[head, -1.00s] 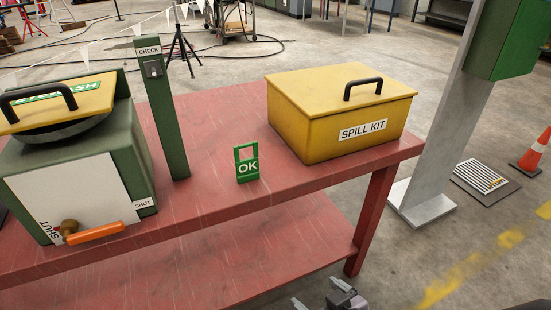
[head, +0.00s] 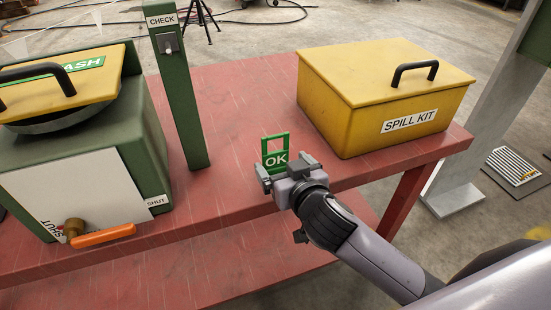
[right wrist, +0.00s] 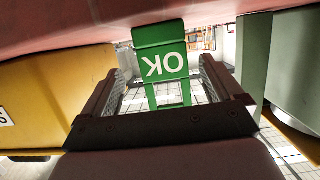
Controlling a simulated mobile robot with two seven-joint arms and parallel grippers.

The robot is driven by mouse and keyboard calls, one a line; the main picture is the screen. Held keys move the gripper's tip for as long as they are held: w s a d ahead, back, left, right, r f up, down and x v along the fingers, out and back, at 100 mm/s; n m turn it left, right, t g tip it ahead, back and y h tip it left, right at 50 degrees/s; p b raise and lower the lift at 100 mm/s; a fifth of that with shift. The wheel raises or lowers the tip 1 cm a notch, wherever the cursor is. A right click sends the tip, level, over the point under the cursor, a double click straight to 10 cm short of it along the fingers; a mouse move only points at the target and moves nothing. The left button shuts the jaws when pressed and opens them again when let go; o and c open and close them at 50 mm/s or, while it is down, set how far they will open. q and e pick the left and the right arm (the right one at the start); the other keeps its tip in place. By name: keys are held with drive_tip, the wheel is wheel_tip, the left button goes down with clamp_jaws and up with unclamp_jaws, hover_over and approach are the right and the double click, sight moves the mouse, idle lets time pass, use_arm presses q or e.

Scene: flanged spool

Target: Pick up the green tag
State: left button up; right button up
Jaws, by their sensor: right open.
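The green tag (head: 275,158) stands upright on the red table, with white "OK" lettering and an open window in its upper part. My right gripper (head: 287,171) is open, just in front of the tag in the head view, and hides its lower edge. In the right wrist view, which is upside down, the tag (right wrist: 161,65) stands between the two spread fingers (right wrist: 163,95), with a gap on each side. I cannot tell how deep it is between them. My left gripper is not in view.
The red table (head: 240,105) has free room behind the tag. A yellow spill kit box (head: 385,100) stands to the right. A green post (head: 182,100) marked CHECK stands to the left, beside a green unit (head: 150,145) with an orange-handled valve (head: 104,236).

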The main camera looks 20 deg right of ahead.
sight(276, 159)
drive_tip(key=shift+x, duration=2.1)
drive_tip(key=shift+a, duration=0.15)
drive_tip(key=c, duration=1)
drive_tip(key=shift+c, duration=0.2)
drive_tip(key=shift+r, duration=0.1)
